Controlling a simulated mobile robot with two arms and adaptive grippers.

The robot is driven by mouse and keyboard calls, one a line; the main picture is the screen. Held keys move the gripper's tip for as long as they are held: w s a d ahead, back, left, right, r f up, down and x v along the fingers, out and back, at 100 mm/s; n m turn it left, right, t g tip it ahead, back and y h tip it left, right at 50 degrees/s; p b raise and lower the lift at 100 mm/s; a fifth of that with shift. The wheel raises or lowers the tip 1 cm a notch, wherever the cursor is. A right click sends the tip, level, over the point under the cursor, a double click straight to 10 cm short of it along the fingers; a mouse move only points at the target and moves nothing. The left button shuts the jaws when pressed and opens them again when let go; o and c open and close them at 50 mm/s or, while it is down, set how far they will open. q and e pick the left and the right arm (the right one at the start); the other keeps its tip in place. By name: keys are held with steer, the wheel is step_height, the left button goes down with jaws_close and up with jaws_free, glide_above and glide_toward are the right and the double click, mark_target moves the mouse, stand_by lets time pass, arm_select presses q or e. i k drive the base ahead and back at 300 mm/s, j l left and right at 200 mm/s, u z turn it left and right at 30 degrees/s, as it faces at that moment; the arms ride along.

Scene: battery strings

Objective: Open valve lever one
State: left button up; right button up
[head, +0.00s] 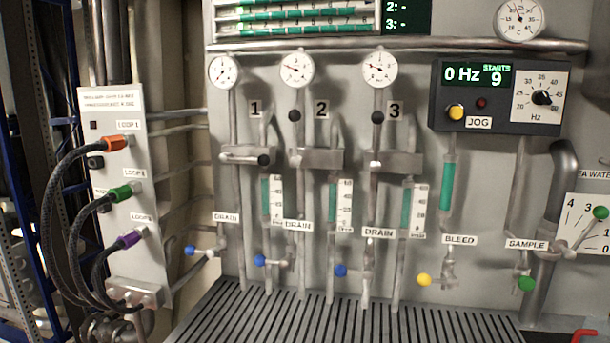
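The number 1 plate (255,108) is on the grey wall panel, left of plates 2 (321,110) and 3 (394,110). Below plate 1 is a grey valve body (240,153) with a black-knobbed lever one (264,160). Its knob sits low, to the right of the pipe, at the height of the body. The black knobs of lever two (295,116) and lever three (377,117) sit higher, above their valve bodies. Neither of my grippers is in view.
Blue-knobbed drain valves (190,250) sit low on the panel. Gauges (224,70) are above the levers. A control box (500,95) reads 0 Hz. Cables loop from a white box (118,190) at left. A slotted grate (330,318) lies below.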

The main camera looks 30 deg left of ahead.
mark_target(263, 160)
steer(key=u, duration=1.3)
